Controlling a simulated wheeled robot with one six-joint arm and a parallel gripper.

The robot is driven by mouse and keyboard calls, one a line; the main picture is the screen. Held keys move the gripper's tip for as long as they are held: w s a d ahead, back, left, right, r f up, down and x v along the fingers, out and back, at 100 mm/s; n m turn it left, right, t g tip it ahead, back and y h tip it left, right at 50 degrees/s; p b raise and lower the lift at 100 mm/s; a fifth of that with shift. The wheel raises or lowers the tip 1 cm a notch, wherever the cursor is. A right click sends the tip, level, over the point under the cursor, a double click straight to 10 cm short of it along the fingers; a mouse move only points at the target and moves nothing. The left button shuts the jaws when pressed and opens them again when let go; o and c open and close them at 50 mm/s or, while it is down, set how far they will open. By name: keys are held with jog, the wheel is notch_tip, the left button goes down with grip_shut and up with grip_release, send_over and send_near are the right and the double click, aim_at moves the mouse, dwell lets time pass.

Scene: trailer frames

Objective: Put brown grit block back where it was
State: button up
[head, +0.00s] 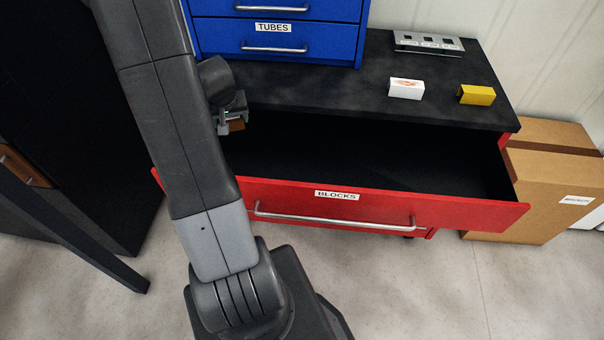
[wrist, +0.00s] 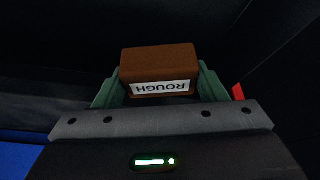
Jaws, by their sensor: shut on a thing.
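The brown grit block (wrist: 160,62) is between the green fingers of my gripper (wrist: 160,85) in the wrist view, with a white label reading ROUGH on its side. In the head view my gripper (head: 229,116) is at the left part of the open drawer, and a small piece of the brown block (head: 237,125) shows below it. The red drawer (head: 440,204), labelled BLOCKS, is pulled out, and its visible interior looks dark and empty. My arm hides the drawer's left part. I cannot tell how far the block is above the drawer floor.
A white block (head: 406,89), a yellow block (head: 477,95) and a grey slotted holder (head: 428,43) sit on the black worktop (head: 340,85). A blue drawer cabinet (head: 275,38) stands at the back. Cardboard boxes (head: 530,190) stand on the right.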

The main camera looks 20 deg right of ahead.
jog(key=s+d+f+m+b, duration=0.1)
jog(key=s+d+f+b, duration=0.15)
jog(key=d, duration=0.25)
jog(key=s+d+f+m+b, duration=0.1)
jog(key=d+b, duration=0.3)
jog(key=d, duration=0.1)
jog(key=m+h+b, duration=0.1)
jog(key=m+b, duration=0.1)
jog(key=b, duration=0.3)
send_over(299, 160)
jog(key=s, duration=0.1)
notch_tip(299, 160, down, 2)
jog(key=f, duration=0.6)
jog(key=f+b, duration=0.1)
jog(key=f, duration=0.2)
jog(key=shift+s+a+f, duration=0.15)
jog(key=shift+a, duration=0.2)
jog(key=shift+f+g, duration=0.1)
jog(key=shift+g, duration=0.2)
jog(key=o, duration=0.5)
jog(key=shift+f, duration=0.1)
jog(key=o, duration=0.5)
jog(key=shift+c, duration=0.2)
